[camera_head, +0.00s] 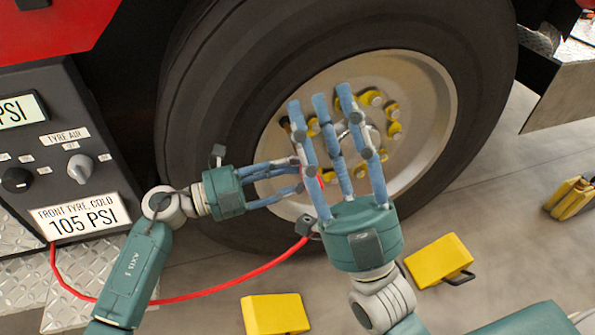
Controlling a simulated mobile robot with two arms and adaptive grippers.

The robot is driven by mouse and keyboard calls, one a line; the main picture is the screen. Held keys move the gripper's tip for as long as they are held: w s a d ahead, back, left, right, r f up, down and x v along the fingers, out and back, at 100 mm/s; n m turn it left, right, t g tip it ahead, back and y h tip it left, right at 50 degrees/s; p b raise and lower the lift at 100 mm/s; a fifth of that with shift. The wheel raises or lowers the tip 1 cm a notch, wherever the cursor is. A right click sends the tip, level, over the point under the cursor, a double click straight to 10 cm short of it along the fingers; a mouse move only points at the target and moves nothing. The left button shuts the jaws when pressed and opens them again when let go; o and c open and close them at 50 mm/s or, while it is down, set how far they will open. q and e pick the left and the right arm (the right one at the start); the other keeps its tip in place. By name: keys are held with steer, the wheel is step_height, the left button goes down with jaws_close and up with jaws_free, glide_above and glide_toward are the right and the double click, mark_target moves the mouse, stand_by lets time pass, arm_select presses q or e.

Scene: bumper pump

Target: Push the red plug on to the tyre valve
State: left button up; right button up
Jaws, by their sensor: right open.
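The tyre (205,110) stands upright with its pale wheel rim (425,100) facing me. The red hose (215,293) runs from the dark panel and passes behind my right gripper. A small red piece (321,180) shows between the fingers in front of the wheel; I cannot tell if it is plug or hose. My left gripper (298,177) reaches in from the left; its fingertips are partly hidden behind a right finger, so its hold is unclear. My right gripper (320,104) is open, its fingers pointing up before the wheel hub. I cannot make out the tyre valve.
The dark panel (45,135) with knobs and a "105 PSI" label stands at left. Yellow blocks (275,314) (438,260) lie on the floor in front, and another yellow block (570,198) is at right. Grey floor is clear between them.

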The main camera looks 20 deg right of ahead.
arm_select(q)
steer(key=o, duration=1.3)
